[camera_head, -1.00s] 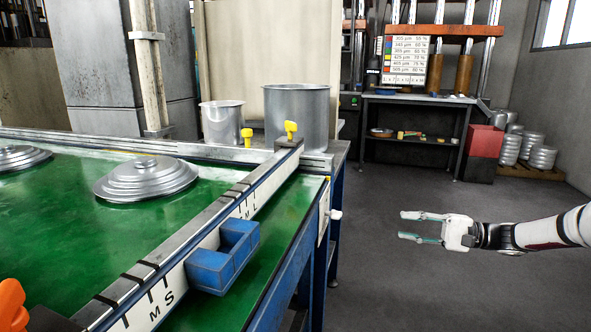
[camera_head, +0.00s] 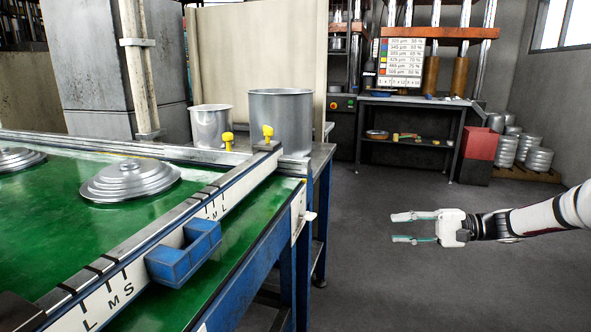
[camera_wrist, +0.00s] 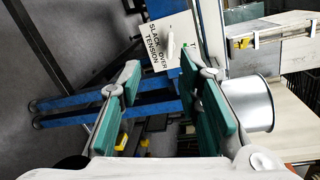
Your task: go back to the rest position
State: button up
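My gripper (camera_head: 402,228) is at the right in the head view, held out over the open floor to the right of the green table. Its two fingers are apart with nothing between them. In the wrist view the teal finger pads of my gripper (camera_wrist: 156,95) also stand apart and empty. The table's end, with a sign reading "SLACK OVER TENSION" (camera_wrist: 168,42), lies beyond the fingers.
Two metal pots (camera_head: 280,120) (camera_head: 210,127) stand behind. A dark shelf bench (camera_head: 410,150) and red box (camera_head: 480,145) are farther back. The floor between is clear.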

jog(key=s+a+r+n+g+h+p, duration=0.2)
jog(key=s+a+r+h+p, duration=0.3)
jog(key=s+r, duration=0.35)
jog(key=s+a+r+n+g+h+p, duration=0.2)
jog(key=s+a+r+h+p, duration=0.25)
jog(key=s+a+r, duration=0.35)
jog(key=s+d+r+t+h+p, duration=0.1)
jog(key=s+r+p, duration=0.3)
jog(key=s, duration=0.6)
jog(key=s+d+r+n+t+h+p, duration=0.1)
jog(key=s+r+p, duration=0.4)
jog(key=s, duration=0.5)
jog(key=s+d+r+n+t+h+p, duration=0.1)
jog(key=s+d+r+h+p, duration=0.3)
jog(key=s, duration=0.6)
notch_tip(320, 180, up, 3)
jog(key=shift+s+f+t+p, duration=0.2)
jog(key=shift+s+t+p, duration=0.15)
jog(key=shift+t, duration=0.45)
jog(key=shift+h, duration=0.25)
